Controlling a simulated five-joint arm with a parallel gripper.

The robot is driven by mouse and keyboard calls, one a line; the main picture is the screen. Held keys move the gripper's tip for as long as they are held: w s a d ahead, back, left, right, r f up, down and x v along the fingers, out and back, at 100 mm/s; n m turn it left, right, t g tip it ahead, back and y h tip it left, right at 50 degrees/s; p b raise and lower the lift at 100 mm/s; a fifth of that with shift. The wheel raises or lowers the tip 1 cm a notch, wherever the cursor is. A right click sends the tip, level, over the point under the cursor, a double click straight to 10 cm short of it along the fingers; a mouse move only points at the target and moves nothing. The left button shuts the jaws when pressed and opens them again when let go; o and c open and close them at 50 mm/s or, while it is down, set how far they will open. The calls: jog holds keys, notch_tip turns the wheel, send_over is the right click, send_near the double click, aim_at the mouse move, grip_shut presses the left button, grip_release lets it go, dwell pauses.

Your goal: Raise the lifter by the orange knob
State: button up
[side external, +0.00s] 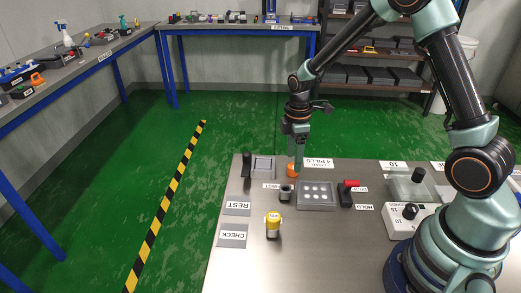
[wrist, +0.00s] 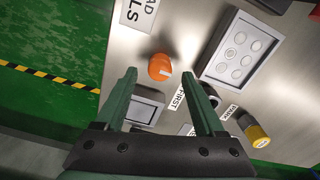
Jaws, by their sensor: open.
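The orange knob (side external: 291,169) stands near the far edge of the metal table, partly hidden by my gripper (side external: 299,162). In the wrist view the orange knob (wrist: 160,69), with a pale mark on it, shows between and slightly beyond the fingertips of my gripper (wrist: 160,74). My gripper is open and points down, with nothing between the fingers in its grip. I cannot tell from these frames how far the fingertips are above the knob. The lifter itself does not show clearly.
A dark cup (side external: 286,192), a yellow-capped bottle (side external: 273,225), a grey framed panel (side external: 263,167) and a red-topped black block (side external: 348,192) stand nearby. The near middle of the table is clear.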

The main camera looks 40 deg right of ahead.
jog(key=shift+f, duration=1.45)
grip_shut()
